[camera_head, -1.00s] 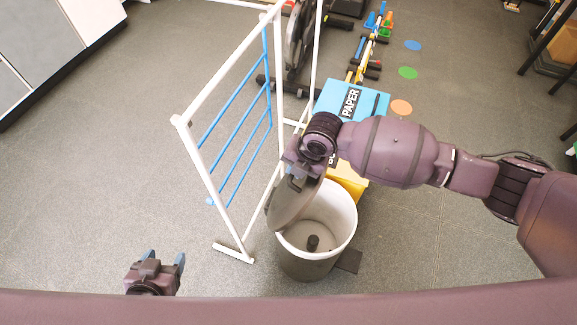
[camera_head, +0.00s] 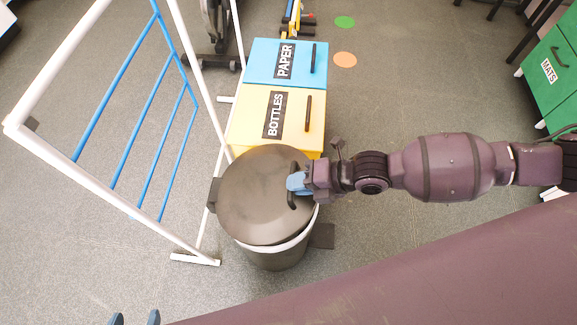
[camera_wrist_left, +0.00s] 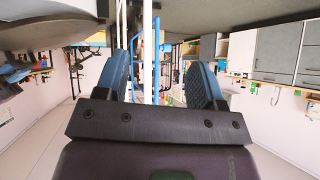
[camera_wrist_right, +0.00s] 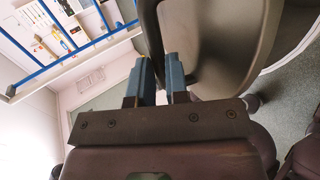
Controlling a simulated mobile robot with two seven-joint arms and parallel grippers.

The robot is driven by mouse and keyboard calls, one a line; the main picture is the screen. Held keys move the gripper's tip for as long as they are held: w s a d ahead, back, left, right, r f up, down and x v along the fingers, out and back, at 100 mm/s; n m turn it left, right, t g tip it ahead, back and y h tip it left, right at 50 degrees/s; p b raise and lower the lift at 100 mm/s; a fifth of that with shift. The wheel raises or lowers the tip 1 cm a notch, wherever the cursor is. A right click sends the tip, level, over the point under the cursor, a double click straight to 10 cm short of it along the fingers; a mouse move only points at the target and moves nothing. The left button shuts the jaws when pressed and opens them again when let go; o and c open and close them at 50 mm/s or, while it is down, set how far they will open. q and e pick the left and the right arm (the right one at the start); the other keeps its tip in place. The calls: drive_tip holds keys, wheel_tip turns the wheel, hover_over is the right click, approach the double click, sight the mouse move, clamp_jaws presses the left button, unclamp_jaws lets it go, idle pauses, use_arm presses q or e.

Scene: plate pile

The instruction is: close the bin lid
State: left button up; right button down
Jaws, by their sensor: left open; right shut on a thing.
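The bin (camera_head: 272,256) is a grey round bin with a pale rim, standing on the floor in the head view. Its dark grey lid (camera_head: 250,205) lies over the opening, slightly tilted, with a strip of the pale rim showing at the front and right. My right gripper (camera_head: 295,184) is shut on the lid's black handle (camera_head: 292,196) at the lid's right side. In the right wrist view the fingers (camera_wrist_right: 160,80) close on the handle beside the lid (camera_wrist_right: 215,45). My left gripper (camera_head: 135,319) is open and empty at the bottom edge, and its spread fingers show in the left wrist view (camera_wrist_left: 160,85).
A yellow BOTTLES box (camera_head: 245,118) and a blue PAPER box (camera_head: 258,62) stand behind the bin. A white and blue rack (camera_head: 118,205) stands close on the left. A green MATS cabinet (camera_head: 553,75) is at the far right. Floor left of the rack is clear.

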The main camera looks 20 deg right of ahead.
sight(310, 199)
drive_tip(key=f, duration=0.1)
drive_tip(key=d+f+b, duration=0.1)
drive_tip(key=f, duration=0.1)
drive_tip(key=s+d+f+b, duration=0.1)
drive_tip(key=f, duration=0.1)
drive_tip(key=shift+f, duration=0.2)
drive_tip(key=shift+d+f, duration=0.1)
drive_tip(key=shift+f, duration=0.5)
drive_tip(key=shift+s+d+f+b, duration=0.15)
drive_tip(key=shift+d+f+b, duration=0.1)
drive_tip(key=shift+f+b, duration=0.2)
use_arm(q)
drive_tip(key=shift+w+d+f+m, duration=0.15)
drive_tip(key=shift+d+m, duration=0.1)
drive_tip(key=shift+d, duration=0.1)
drive_tip(key=shift+w+d+f+m, duration=0.1)
drive_tip(key=shift+w+d+m, duration=0.05)
drive_tip(key=shift+d+m, duration=0.15)
use_arm(e)
drive_tip(key=shift+f, duration=0.1)
drive_tip(key=shift+s+f, duration=0.1)
drive_tip(key=c, duration=1.2)
unclamp_jaws()
drive_tip(key=shift+f, duration=0.1)
use_arm(q)
drive_tip(key=shift+f, duration=0.2)
use_arm(e)
drive_tip(key=shift+o, duration=0.4)
